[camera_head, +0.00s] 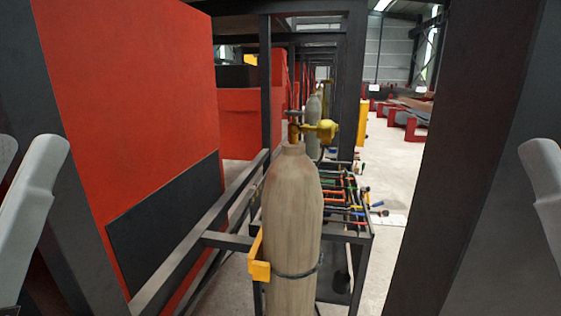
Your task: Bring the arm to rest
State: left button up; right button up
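Pale grey parts of my two arms show at the left and right edges of the head view, cut off by the frame. The left arm (32,215) stands tilted, with its upper end leaning right. The right arm (545,185) shows only as a narrow piece. Neither gripper is in view, so I cannot see fingers or anything held. Neither arm is seen touching anything.
A tall beige gas cylinder (291,220) with a yellow valve (322,131) stands ahead at the centre, by a dark rack (362,238) of tools. A large red panel (135,110) is on the left. Dark posts (465,130) flank the view. Open floor (395,175) lies beyond at right.

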pick_arm(q)
notch_tip(320, 180, up, 30)
jog(key=p, duration=2.6)
jog(key=shift+f+p, duration=0.2)
jog(key=shift+p, duration=0.2)
pick_arm(e)
notch_tip(320, 180, up, 30)
jog(key=shift+f, duration=0.2)
pick_arm(q)
jog(key=shift+f, duration=0.1)
pick_arm(e)
jog(key=shift+f, duration=0.1)
pick_arm(q)
notch_tip(320, 180, down, 26)
jog(key=b, duration=2.6)
pick_arm(e)
notch_tip(320, 180, down, 26)
